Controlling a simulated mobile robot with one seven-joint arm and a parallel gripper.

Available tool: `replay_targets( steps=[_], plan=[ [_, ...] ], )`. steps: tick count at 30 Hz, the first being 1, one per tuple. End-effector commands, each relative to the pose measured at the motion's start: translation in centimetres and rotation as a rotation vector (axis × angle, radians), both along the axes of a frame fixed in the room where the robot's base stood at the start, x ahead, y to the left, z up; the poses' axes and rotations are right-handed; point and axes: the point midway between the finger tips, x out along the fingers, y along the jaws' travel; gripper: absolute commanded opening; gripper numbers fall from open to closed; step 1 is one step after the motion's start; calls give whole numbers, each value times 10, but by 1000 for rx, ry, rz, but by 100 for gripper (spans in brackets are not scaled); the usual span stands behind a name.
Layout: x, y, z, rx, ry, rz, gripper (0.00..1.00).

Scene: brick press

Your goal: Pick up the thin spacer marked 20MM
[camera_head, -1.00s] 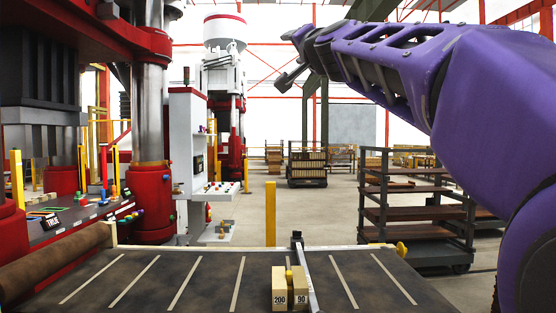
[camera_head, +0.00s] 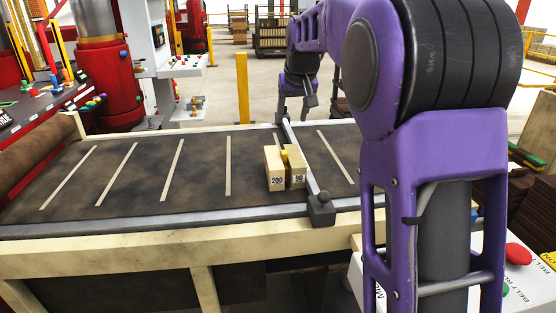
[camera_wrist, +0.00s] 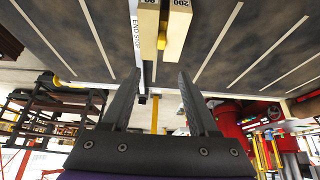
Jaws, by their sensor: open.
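Two tan blocks stand side by side on the dark belt, one marked 200 (camera_head: 274,168) and one marked 90 (camera_head: 297,167). In the wrist view they show upside down, the 200 block (camera_wrist: 178,30) and the 90 block (camera_wrist: 149,32). A small yellow piece (camera_head: 285,155) shows between them, and also in the wrist view (camera_wrist: 162,42). I cannot read 20MM on anything, so I cannot tell whether this piece is the spacer. My gripper (camera_wrist: 158,78) is open and empty, its fingers apart from the blocks. In the head view it hangs beyond them (camera_head: 293,110).
A grey bar marked END STOP (camera_wrist: 136,28) lies across the belt beside the 90 block, ending in a dark knob (camera_head: 320,203). The belt (camera_head: 120,190) left of the blocks is clear. A yellow post (camera_head: 242,88) stands behind. A control box with a red button (camera_head: 518,254) is at lower right.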

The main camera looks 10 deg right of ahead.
Motion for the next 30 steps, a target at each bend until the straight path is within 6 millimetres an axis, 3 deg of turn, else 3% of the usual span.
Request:
replay_targets(
  steps=[15, 25, 30],
  plan=[
    [48, -1, -87, -2, 6, -1, 60],
    [63, 0, -111, -2, 4, -1, 60],
    [77, 4, -134, -2, 6, 0, 60]
  ],
)
